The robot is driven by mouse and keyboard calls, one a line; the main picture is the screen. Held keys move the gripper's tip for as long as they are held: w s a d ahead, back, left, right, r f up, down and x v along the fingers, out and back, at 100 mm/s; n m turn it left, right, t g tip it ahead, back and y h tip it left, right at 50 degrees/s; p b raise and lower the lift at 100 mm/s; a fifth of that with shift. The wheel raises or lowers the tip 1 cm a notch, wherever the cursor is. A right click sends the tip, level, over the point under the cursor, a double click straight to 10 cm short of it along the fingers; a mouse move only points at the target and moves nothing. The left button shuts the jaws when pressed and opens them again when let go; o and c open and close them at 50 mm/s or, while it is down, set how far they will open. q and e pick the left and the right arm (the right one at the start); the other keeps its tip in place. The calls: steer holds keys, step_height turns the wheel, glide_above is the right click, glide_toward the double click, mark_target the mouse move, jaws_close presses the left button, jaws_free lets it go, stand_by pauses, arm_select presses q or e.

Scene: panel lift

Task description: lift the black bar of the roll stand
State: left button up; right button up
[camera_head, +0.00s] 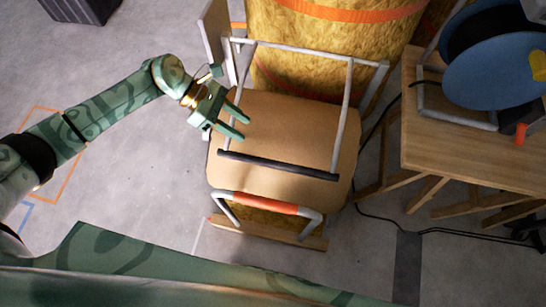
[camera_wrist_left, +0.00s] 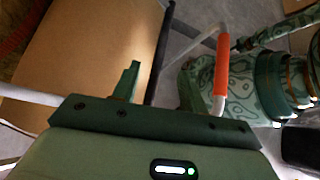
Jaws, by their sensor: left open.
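The black bar (camera_head: 278,165) is the front crosspiece of a light grey tube frame. It lies low across the tan panel (camera_head: 290,125) of the roll stand. In the left wrist view the black bar (camera_wrist_left: 160,52) runs along the edge of the tan panel (camera_wrist_left: 85,45). My left gripper (camera_head: 245,128) is open and empty, with its fingers over the panel, behind the bar's left part and apart from it in the head view. My right gripper is not identifiable.
A grey handle with an orange sleeve (camera_head: 265,203) stands in front of the bar. Yellow rolls (camera_head: 330,45) stand behind the panel. A wooden table (camera_head: 480,155) with a blue reel (camera_head: 500,70) is at right. Black cables cross the floor. Grey floor is open at left.

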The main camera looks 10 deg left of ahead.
arm_select(q)
steer(key=a+y, duration=0.1)
steer(key=a, duration=0.1)
steer(key=g+b, duration=0.1)
steer(key=b, duration=0.2)
glide_toward(275, 162)
steer(key=f, duration=0.1)
steer(key=shift+m, duration=0.4)
steer(key=b+x, duration=0.2)
steer(key=x, duration=0.6)
steer(key=shift+s+d+r, duration=0.1)
steer(key=shift+d, duration=0.25)
arm_select(e)
steer(key=w+n, duration=0.1)
steer(key=w, duration=0.9)
steer(key=shift+n+t+h, duration=0.4)
steer(key=shift+d, duration=0.1)
arm_select(q)
jaws_close()
arm_select(e)
steer(key=shift+r, duration=0.1)
